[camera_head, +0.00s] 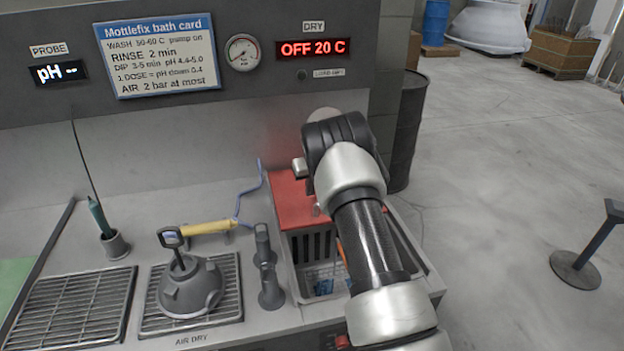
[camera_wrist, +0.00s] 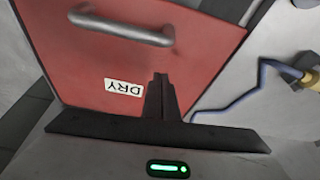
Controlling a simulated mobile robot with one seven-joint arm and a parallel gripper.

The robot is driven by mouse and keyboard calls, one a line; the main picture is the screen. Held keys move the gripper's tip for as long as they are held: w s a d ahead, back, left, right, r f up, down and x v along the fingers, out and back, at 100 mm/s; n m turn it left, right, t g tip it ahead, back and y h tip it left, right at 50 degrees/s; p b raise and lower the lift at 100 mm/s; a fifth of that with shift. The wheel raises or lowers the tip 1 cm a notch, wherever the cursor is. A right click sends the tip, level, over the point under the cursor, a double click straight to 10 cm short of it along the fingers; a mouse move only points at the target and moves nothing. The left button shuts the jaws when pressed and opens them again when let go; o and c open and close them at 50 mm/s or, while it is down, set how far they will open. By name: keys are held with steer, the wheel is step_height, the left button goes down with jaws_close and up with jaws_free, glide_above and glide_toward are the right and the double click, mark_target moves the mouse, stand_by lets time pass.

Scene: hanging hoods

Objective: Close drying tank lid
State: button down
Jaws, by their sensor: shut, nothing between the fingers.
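The drying tank's red lid (camera_head: 292,199) covers the back part of the tank at the right end of the bench. The front of the tank is open and shows dark slots and a wire basket (camera_head: 322,281) inside. In the wrist view the lid (camera_wrist: 75,62) fills the upper middle, with a DRY label and a grey bar handle (camera_wrist: 120,28). My gripper (camera_wrist: 159,80) is shut and empty, its fingertips over the lid near the label and apart from the handle. In the head view my arm hides the gripper and the lid's right side.
A grey bell-shaped vessel (camera_head: 191,287) stands on the air-dry grate. A dark grey upright fitting (camera_head: 267,265) stands left of the tank. A yellow-handled tool with a blue hose (camera_head: 210,227) lies behind. A dark drum (camera_head: 406,130) stands beyond the bench; the floor at right is mostly open.

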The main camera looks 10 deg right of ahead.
steer(key=shift+s+d+f+p, duration=0.1)
steer(key=shift+s+p, duration=0.05)
steer(key=shift+s, duration=0.85)
steer(key=shift+s+d+p, duration=0.1)
steer(key=shift+s+p, duration=0.05)
steer(key=shift+s, duration=0.85)
steer(key=shift+s+f, duration=0.1)
